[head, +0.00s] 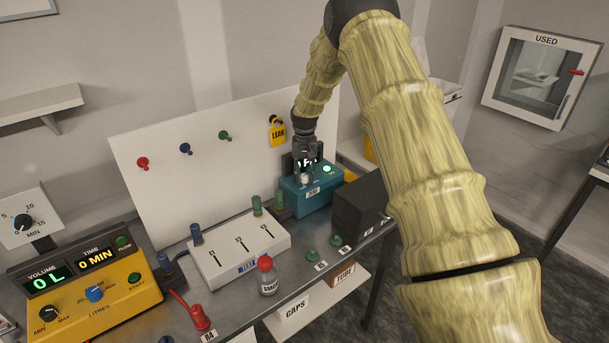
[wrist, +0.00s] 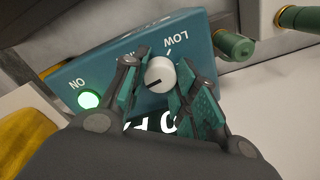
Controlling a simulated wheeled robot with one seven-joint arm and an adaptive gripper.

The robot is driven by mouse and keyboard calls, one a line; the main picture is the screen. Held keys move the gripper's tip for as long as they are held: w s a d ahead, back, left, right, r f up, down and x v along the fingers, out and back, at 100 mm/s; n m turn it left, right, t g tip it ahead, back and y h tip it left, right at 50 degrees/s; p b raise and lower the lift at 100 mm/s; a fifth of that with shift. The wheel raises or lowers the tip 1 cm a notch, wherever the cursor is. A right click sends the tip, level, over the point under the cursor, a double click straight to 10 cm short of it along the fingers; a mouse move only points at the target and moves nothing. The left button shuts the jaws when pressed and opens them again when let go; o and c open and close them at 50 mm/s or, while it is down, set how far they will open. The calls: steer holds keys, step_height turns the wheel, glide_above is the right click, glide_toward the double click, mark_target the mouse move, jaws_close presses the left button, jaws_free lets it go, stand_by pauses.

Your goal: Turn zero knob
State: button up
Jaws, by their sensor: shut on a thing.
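A teal box (head: 318,199) stands at the back of the bench, with a lit display partly hidden behind my gripper in the head view. In the wrist view its face (wrist: 112,58) shows a white round knob (wrist: 160,75) with a dark pointer line, the word LOW beside it, and a lit green ON button (wrist: 88,99). The knob also shows in the head view (head: 305,179). My gripper (wrist: 161,84) has its teal-padded fingers on either side of the knob, shut on it. The knob's full scale is hidden.
A white board with slots (head: 240,249) lies left of the teal box, and a dark box (head: 360,208) stands right. A red-capped bottle (head: 267,277) and a yellow meter (head: 85,287) are nearer. A green cylinder (wrist: 235,45) sits close to the teal box.

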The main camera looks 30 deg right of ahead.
mark_target(305, 175)
steer(key=shift+m+b, duration=0.3)
steer(key=shift+m, duration=0.7)
steer(key=o, duration=1)
steer(key=shift+r, duration=0.15)
step_height(305, 175, up, 12)
steer(key=shift+f, duration=0.1)
